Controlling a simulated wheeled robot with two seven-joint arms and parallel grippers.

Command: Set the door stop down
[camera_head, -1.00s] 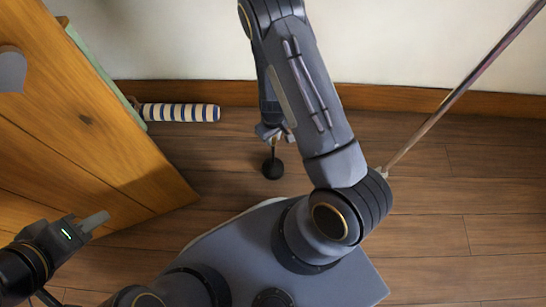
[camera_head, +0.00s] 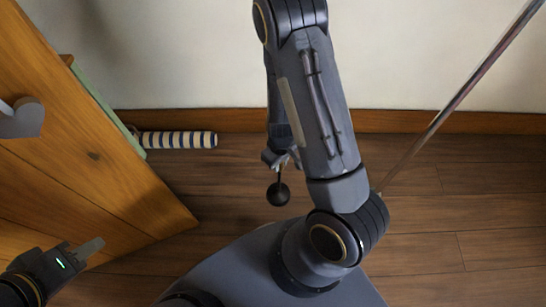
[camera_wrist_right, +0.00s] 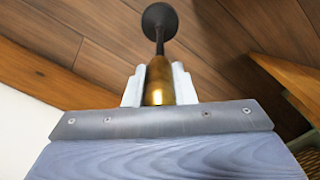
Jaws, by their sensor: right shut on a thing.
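The door stop, with a brass-coloured body (camera_wrist_right: 159,82), a dark stem and a round black end (camera_wrist_right: 159,20), is held between the pale fingers of my right gripper (camera_wrist_right: 158,88). In the head view its black end (camera_head: 278,194) shows below my right gripper (camera_head: 280,160), over the floor near the wall. The black end points away from the hand; I cannot tell whether it touches the floor. My left gripper (camera_head: 88,250) is at the lower left, in front of the wooden door and apart from the door stop. Its finger opening is not clear.
A wooden door (camera_head: 90,150) with a grey heart (camera_head: 22,120) stands at the left. A striped roll (camera_head: 178,140) lies by the skirting board (camera_head: 400,122). A thin pole (camera_head: 450,105) slants at the right. Bare floor (camera_head: 215,175) lies between door and arm.

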